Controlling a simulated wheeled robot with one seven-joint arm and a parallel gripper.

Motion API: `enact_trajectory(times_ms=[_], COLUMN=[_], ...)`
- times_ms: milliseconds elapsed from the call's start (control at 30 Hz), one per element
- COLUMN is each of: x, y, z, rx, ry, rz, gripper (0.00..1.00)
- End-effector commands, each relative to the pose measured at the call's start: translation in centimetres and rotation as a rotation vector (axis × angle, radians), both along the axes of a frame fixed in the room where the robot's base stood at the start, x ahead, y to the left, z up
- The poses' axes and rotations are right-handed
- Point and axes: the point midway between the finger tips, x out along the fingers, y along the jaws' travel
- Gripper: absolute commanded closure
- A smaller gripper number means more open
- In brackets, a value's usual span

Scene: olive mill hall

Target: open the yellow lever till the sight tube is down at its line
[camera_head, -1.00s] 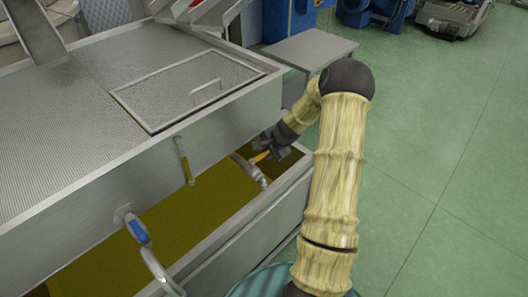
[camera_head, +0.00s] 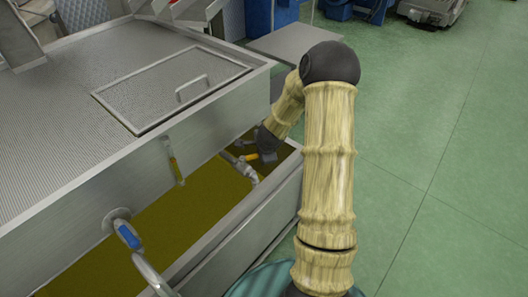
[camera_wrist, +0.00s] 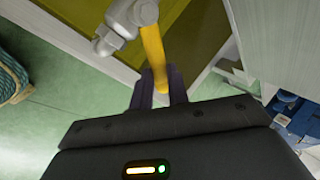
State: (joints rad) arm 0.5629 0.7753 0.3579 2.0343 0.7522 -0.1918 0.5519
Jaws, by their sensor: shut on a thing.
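The yellow lever (camera_head: 251,157) sits on a grey metal valve (camera_head: 246,172) over the lower trough; it also shows in the wrist view (camera_wrist: 154,52). My gripper (camera_head: 262,149) is shut on the lever's free end, with its dark fingers on either side of it in the wrist view (camera_wrist: 157,88). The lever's tip is partly hidden between the fingers. The sight tube (camera_head: 175,166) stands slightly tilted on the tank's front wall.
A blue-handled valve (camera_head: 129,236) with a curved pipe is at the lower left of the tank front. The trough (camera_head: 228,240) holds yellow-green liquid. A lidded tank top (camera_head: 70,120) lies left. A grey table (camera_head: 300,45) stands behind; green floor is free at right.

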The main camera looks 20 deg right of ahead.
Motion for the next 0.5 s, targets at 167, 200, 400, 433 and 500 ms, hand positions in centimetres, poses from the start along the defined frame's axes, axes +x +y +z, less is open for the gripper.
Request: enact_trajectory(times_ms=[167, 200, 400, 433, 500], x=[-0.11, -0.12, -0.13, -0.13, -0.13], y=[0.16, 0.16, 0.14, 0.14, 0.14], z=[-0.03, -0.03, -0.04, -0.04, -0.03], rx=[0.001, 0.001, 0.001, 0.001, 0.001], ry=[0.002, 0.002, 0.002, 0.002, 0.002], rz=[-0.007, -0.007, -0.006, -0.006, -0.006], gripper=[1.00, 1.00, 1.00, 1.00, 0.70])
